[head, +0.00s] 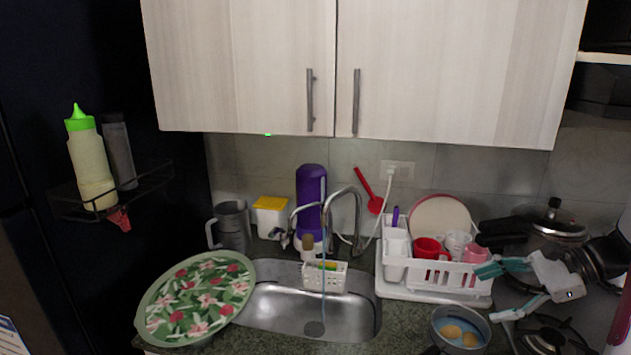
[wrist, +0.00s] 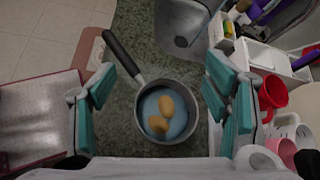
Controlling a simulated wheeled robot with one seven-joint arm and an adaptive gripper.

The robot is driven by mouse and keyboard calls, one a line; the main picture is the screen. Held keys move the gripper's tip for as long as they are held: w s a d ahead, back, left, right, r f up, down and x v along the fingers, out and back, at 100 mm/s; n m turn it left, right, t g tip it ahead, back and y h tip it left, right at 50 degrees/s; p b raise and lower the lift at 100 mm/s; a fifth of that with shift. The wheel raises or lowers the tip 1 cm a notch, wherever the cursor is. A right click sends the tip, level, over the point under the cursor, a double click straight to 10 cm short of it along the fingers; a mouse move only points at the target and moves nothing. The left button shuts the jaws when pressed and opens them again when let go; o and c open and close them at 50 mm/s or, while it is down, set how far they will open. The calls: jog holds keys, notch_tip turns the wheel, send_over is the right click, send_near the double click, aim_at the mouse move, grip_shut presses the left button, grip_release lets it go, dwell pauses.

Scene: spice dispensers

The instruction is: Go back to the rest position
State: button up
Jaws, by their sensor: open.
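My gripper (head: 492,293) is at the right of the head view, by the dish rack and above the counter. Its teal fingers are spread with nothing between them. In the wrist view, the gripper (wrist: 170,88) shows a finger on each side, with a pan (wrist: 166,112) visible below the gap. The spice dispensers, a green-capped bottle (head: 91,160) and a dark grey bottle (head: 119,152), stand in a black wire rack (head: 152,177) at the left, far from my gripper.
The pan (head: 460,330) holds liquid and yellowish pieces. A white dish rack (head: 435,285) with red and pink cups stands beside my gripper. A stove (head: 553,335) with pots is at the right. The sink (head: 290,305) and a floral tray (head: 197,297) lie further left.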

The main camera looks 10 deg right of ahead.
jog(key=s+a+r+n+h, duration=0.3)
jog(key=a+r+n, duration=0.1)
jog(key=a+n, duration=0.3)
jog(key=s+a+r+n+h, duration=0.3)
jog(key=a+n, duration=0.4)
jog(key=a, duration=0.3)
jog(key=s+a+r+n+h, duration=0.3)
jog(key=a+r+n, duration=0.3)
jog(key=a, duration=0.3)
jog(key=shift+s+r+n, duration=0.35)
jog(key=shift+s+n, duration=0.05)
jog(key=shift+s, duration=0.5)
jog(key=shift+c, duration=0.6)
